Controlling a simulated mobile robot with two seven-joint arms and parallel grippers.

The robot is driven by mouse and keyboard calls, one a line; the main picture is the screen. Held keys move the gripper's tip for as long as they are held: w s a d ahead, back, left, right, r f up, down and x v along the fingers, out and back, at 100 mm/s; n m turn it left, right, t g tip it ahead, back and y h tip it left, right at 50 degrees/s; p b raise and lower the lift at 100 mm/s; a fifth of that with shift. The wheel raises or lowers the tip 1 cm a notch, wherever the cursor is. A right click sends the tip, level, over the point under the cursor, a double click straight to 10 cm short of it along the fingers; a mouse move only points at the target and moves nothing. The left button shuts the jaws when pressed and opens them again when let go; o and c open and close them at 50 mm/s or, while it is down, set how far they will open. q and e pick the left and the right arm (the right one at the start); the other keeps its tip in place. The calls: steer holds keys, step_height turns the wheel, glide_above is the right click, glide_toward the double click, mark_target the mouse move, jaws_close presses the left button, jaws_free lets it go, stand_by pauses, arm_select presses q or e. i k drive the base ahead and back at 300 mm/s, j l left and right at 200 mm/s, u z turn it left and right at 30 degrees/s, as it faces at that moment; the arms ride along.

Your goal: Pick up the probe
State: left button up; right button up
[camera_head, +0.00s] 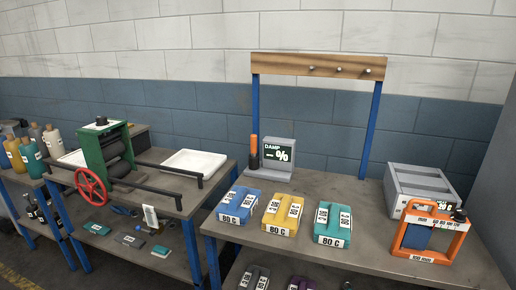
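A slim upright probe (253,152), orange at the top and dark below, stands at the back of the right-hand table, close to the left side of a grey meter (279,157). The meter's dark screen reads "DAMP" and "- %". I cannot tell whether the probe rests in a holder or touches the meter. Neither of my grippers shows in the head view.
The grey table (300,187) carries blue (238,205), yellow (283,212) and teal (333,223) labelled blocks along its front. An orange-framed device (430,232) and grey box (420,186) stand right. A wooden peg rail (318,66) on blue posts rises behind. A green roller machine (106,150) stands left.

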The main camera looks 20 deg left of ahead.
mark_target(254, 138)
steer(key=i+j+z, duration=0.1)
steer(key=i+j, duration=0.3)
steer(key=i+j+z, duration=0.15)
steer(key=i+j, duration=0.25)
steer(key=j, duration=0.15)
steer(key=i+j+z, duration=0.1)
steer(key=i+j, duration=0.3)
steer(key=j, duration=0.1)
